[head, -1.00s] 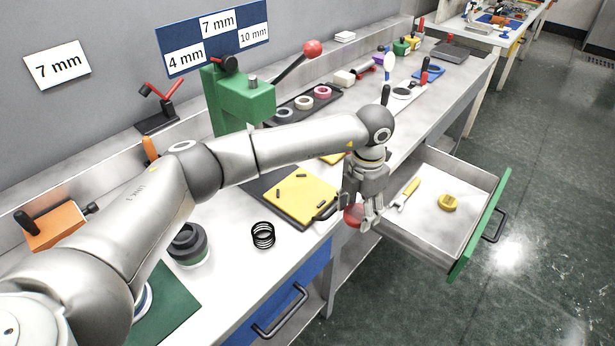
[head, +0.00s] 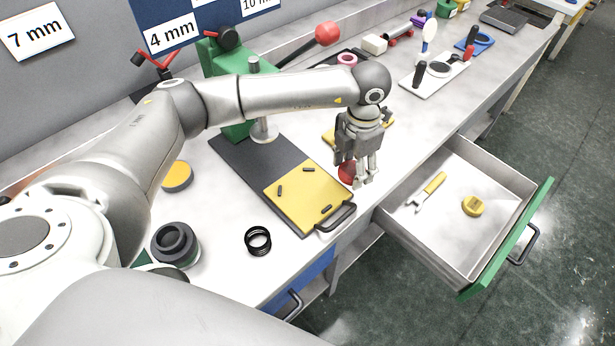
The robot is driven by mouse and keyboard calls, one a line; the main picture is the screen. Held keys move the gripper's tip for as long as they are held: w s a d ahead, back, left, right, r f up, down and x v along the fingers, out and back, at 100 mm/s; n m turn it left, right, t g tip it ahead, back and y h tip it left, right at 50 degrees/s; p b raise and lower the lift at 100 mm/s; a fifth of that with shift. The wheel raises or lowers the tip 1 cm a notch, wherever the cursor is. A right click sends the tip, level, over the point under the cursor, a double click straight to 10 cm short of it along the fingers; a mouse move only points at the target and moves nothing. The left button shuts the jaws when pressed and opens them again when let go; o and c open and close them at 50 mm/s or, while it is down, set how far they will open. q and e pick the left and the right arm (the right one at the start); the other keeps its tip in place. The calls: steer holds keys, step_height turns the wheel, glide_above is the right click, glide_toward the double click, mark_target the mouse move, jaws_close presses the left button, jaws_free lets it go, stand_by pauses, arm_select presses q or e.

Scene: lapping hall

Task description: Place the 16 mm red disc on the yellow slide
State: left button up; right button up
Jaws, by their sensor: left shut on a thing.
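My left gripper (head: 357,178) is shut on the red disc (head: 346,173), which is partly hidden by the fingers. They are just right of the yellow slide (head: 300,208), near the bench's front edge; I cannot tell the disc's height. The yellow slide is a flat plate with a dark handle (head: 337,218) at its front, on a dark base (head: 250,160) below the green press (head: 236,130). The disc's size cannot be read. My right gripper is not in view.
An open drawer (head: 520,247) with a yellow-handled tool (head: 428,192) and a yellow piece (head: 473,206) juts out at right. Another yellow piece (head: 388,122) lies behind my gripper. Black rings (head: 258,241) and a dark round part (head: 175,244) stand at front left.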

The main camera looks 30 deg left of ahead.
arm_select(q)
steer(key=p, duration=0.3)
glide_above(307, 192)
steer(key=shift+w+d+r, duration=0.1)
steer(key=shift+w+d, duration=0.2)
steer(key=shift+d, duration=0.05)
steer(key=shift+s+a, duration=0.25)
steer(key=shift+s+a+f+p, duration=0.1)
steer(key=shift+s+f+p, duration=0.1)
steer(key=shift+p, duration=0.1)
step_height(307, 192, down, 3)
steer(key=shift+w+f+p, duration=0.15)
steer(key=shift+f+p, duration=0.05)
steer(key=shift+p, duration=0.4)
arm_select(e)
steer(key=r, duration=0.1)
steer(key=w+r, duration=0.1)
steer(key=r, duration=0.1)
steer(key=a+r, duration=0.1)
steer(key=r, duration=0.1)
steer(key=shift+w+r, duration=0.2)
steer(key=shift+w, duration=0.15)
arm_select(q)
steer(key=shift+f, duration=0.1)
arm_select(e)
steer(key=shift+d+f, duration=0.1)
